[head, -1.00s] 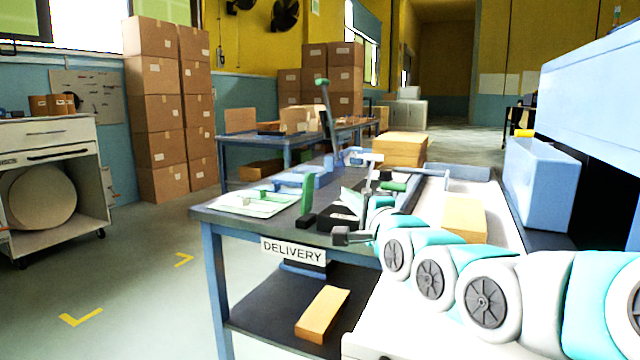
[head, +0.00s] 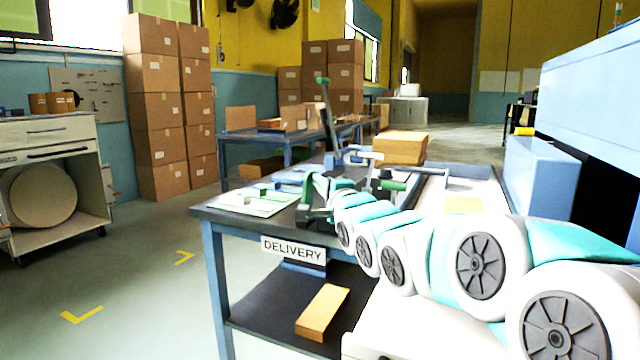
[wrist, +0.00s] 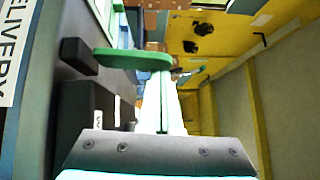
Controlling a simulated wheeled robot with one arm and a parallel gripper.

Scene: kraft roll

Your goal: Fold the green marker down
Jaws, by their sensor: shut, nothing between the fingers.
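The green marker (head: 306,190) is a flat green plate near the front edge of the delivery table. It stands roughly upright, its lower part close behind my gripper. In the wrist view the marker (wrist: 134,60) juts sideways from beside a small black block (wrist: 80,56), as that picture is turned on its side. My gripper (head: 318,214) is shut and empty, low over the table and right beside the marker in the head view. I cannot tell whether they touch.
The delivery table (head: 222,214) also carries a white sheet (head: 250,203) with small green parts, left of the marker. A tall dark lever with a green tip (head: 323,82) and a green-handled piece (head: 390,185) stand behind my arm. Cardboard boxes (head: 155,115) are stacked farther back.

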